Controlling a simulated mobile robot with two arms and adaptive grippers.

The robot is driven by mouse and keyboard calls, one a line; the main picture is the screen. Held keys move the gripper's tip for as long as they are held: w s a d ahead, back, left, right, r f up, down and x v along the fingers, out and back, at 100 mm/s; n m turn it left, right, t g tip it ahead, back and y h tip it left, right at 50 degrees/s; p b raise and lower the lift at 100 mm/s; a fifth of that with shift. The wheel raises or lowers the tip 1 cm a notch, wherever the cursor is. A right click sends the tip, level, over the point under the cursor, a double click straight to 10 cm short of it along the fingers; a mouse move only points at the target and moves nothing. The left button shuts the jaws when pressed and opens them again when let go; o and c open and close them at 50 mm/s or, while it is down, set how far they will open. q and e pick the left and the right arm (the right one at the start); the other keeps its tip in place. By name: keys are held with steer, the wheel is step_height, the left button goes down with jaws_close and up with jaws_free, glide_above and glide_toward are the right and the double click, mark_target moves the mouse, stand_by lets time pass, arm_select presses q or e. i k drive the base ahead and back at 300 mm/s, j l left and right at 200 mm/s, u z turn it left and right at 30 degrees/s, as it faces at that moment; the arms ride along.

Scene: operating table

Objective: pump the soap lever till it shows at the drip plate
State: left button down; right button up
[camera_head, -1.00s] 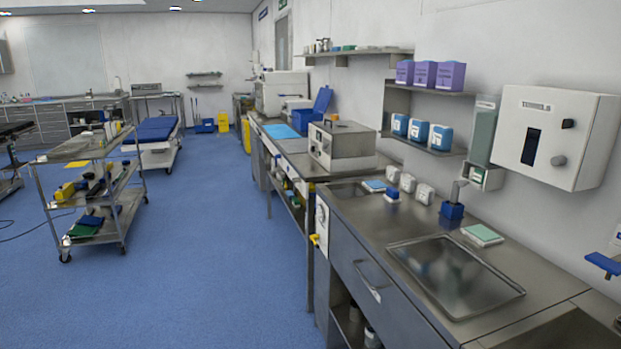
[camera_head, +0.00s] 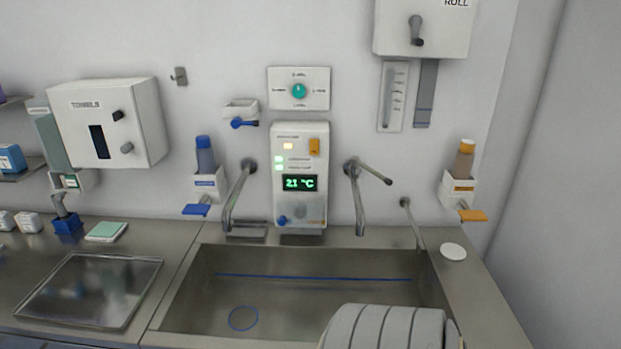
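Two wall dispensers with levers flank the sink. The left dispenser (camera_head: 207,186) has a blue bottle and a blue lever (camera_head: 196,210). The right dispenser (camera_head: 459,188) has an amber bottle with an orange cap and an orange lever (camera_head: 472,215). Below the right one, a round white plate (camera_head: 453,251) lies on the steel counter; no soap is visible on it. I cannot tell which lever is the task's soap lever. Neither gripper is in view. A grey ribbed part at the bottom edge looks like my own arm.
A steel sink (camera_head: 190,290) spans the middle, with a left tap (camera_head: 238,195) and a right tap (camera_head: 357,200) above it. A control panel (camera_head: 300,160) reads 21 °C. A towel box (camera_head: 105,122) hangs at left; a steel tray (camera_head: 90,290) lies below it.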

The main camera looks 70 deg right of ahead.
mark_target(467, 215)
steer(key=z, duration=2.1)
